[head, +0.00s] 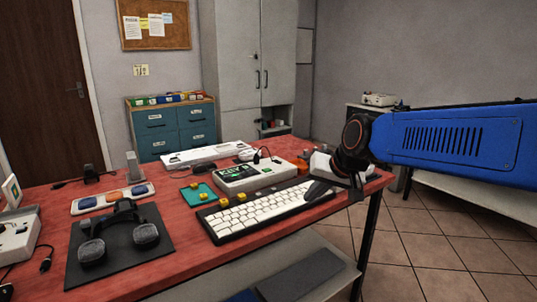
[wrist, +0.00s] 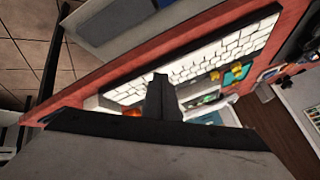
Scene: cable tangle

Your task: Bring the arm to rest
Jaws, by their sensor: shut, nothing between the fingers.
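My arm reaches in from the right of the head view, its blue link raised above the right end of the red table (head: 90,215). My gripper (head: 314,192) is dark and sits by the right end of the white keyboard (head: 262,210). In the wrist view my gripper (wrist: 160,82) shows its fingers together, with nothing between them. The keyboard (wrist: 225,48) lies beyond the fingers there. I cannot tell whether the fingertips touch it.
On the table are a headset (head: 118,232) on a dark mat, a white-green device box (head: 254,176), a teal pad (head: 198,194) and a power strip (head: 112,198). Cables lie among them. Tiled floor (head: 420,255) is open to the right. A side bench (head: 450,183) stands behind my arm.

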